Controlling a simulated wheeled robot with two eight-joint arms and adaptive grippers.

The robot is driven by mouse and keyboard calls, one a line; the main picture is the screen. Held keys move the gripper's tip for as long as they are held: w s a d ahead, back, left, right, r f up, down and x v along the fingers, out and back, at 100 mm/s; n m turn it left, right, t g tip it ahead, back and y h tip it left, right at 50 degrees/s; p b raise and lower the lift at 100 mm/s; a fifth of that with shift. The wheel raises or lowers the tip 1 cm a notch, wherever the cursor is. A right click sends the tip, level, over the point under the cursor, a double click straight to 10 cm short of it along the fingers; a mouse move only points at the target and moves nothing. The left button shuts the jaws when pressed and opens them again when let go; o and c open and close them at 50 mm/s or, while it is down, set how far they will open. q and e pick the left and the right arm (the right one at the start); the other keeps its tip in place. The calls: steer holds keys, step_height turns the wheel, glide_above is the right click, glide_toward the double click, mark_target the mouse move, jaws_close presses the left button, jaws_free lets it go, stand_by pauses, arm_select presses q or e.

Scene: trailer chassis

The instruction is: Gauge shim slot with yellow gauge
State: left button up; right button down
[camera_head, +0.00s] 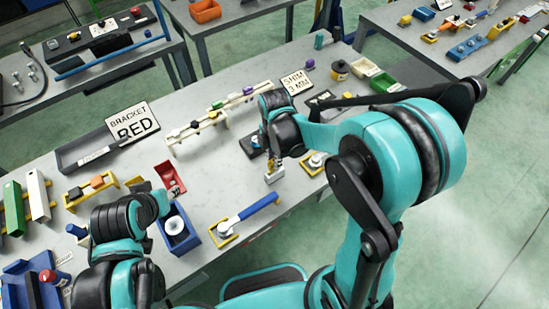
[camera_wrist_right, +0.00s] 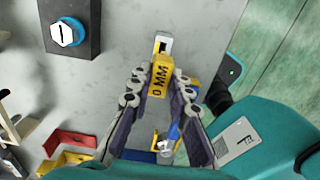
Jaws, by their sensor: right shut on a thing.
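My right gripper (camera_head: 271,158) is low over the middle of the table, beside a dark block. In the right wrist view, the right gripper (camera_wrist_right: 158,88) is shut on the yellow gauge (camera_wrist_right: 158,84), whose black marking reads "0 MM" as far as it shows. A small pale metal piece with a slot-like opening (camera_wrist_right: 163,44) is right at the gauge's far end; I cannot tell whether the gauge is inside it. The metal piece also shows below the right gripper in the head view (camera_head: 274,174). My left gripper (camera_head: 155,203) is near the blue bin; its fingers are unclear.
A "SHIM 3 MM" sign (camera_head: 296,82) stands behind the right gripper. A blue-handled tool (camera_head: 247,216) and a blue bin (camera_head: 178,230) lie in front. A dark block with a blue-rimmed white knob (camera_wrist_right: 68,32) is near the gauge. A "BRACKET RED" sign (camera_head: 133,122) stands left.

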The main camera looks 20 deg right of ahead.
steer(key=shift+f+b, duration=1.35)
steer(key=shift+f, duration=0.15)
steer(key=shift+r, duration=0.1)
stand_by(1.0)
steer(key=shift+r+p, duration=3.05)
steer(key=shift+r, duration=0.9)
